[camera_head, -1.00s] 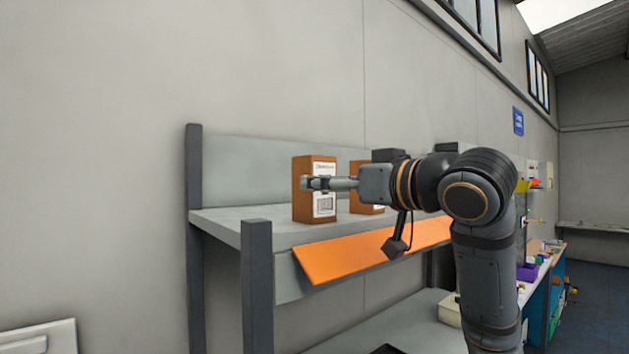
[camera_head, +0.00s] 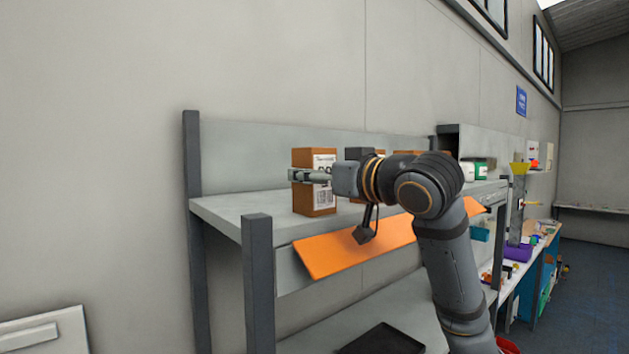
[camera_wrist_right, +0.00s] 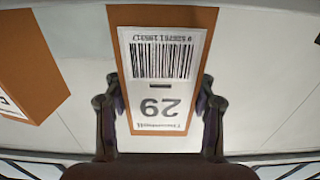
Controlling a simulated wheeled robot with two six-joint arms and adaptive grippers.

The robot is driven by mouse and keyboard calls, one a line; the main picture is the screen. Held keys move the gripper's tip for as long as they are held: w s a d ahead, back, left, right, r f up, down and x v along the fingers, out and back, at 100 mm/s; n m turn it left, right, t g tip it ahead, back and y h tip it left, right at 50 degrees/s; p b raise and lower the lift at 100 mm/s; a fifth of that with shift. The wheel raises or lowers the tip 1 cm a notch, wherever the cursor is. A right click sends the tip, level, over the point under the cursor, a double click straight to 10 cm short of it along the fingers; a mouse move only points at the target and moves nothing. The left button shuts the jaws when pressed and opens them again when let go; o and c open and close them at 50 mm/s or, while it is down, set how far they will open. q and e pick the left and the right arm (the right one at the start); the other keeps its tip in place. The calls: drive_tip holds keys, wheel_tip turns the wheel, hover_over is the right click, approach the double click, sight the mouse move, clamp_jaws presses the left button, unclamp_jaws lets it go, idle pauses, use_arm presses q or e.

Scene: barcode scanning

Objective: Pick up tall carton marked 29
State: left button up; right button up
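The tall brown carton marked 29 (camera_head: 325,202) stands upright on the grey shelf, with a white barcode label on its front. In the right wrist view the carton (camera_wrist_right: 124,45) appears upside down, and its number 29 is readable. My right gripper (camera_head: 306,176) is at the carton's upper part, hiding some of the label. In the right wrist view the right gripper (camera_wrist_right: 160,95) is open, with one finger on each side of the carton. The fingers are very near its sides; I cannot tell whether they touch. My left gripper is not in view.
Another brown carton (camera_wrist_right: 28,65) stands beside it, mostly hidden by my arm in the head view. An orange sloping panel (camera_head: 330,255) hangs along the shelf's front. A dark tray (camera_head: 385,340) lies lower down. The shelf (camera_head: 235,207) is bare left of the carton.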

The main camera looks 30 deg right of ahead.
drive_tip(key=c, duration=0.7)
wheel_tip(320, 180, up, 28)
drive_tip(key=shift+r, duration=0.1)
